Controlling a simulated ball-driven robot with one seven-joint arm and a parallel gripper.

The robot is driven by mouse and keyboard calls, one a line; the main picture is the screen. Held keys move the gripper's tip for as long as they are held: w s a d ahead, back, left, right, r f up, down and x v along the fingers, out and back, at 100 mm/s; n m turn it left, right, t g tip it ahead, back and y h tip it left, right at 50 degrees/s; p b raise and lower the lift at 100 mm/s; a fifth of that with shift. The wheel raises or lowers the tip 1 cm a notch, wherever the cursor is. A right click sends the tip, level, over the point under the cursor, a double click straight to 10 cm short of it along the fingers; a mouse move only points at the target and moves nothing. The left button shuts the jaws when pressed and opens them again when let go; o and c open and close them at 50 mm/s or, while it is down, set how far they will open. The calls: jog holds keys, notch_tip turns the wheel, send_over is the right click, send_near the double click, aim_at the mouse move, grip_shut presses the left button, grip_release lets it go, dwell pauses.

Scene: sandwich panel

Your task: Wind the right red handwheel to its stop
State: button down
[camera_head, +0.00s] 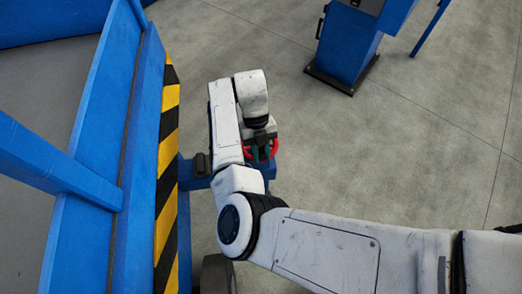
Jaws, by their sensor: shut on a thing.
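The red handwheel (274,148) shows as a short red arc just below the end of my arm, at the middle of the head view. It sits by a blue bracket or box (267,168) beside the striped edge. My gripper (263,152) is over the wheel and shut on it, with small dark and greenish finger parts showing inside the red arc. Most of the wheel is hidden under my gripper and wrist, so how far it is turned cannot be told.
A blue frame (135,130) with a yellow-black striped edge (167,150) stands close on the left. A blue pedestal (345,45) stands at the back right. A dark wheel or roller (215,275) shows below the bracket. The grey concrete floor (430,150) is open to the right.

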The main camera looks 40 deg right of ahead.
jog(key=c, duration=0.9)
grip_release()
jog(key=shift+w, duration=0.1)
jog(key=shift+c, duration=0.2)
jog(key=v, duration=1)
jog(key=shift+r, duration=0.4)
jog(key=shift+w, duration=0.1)
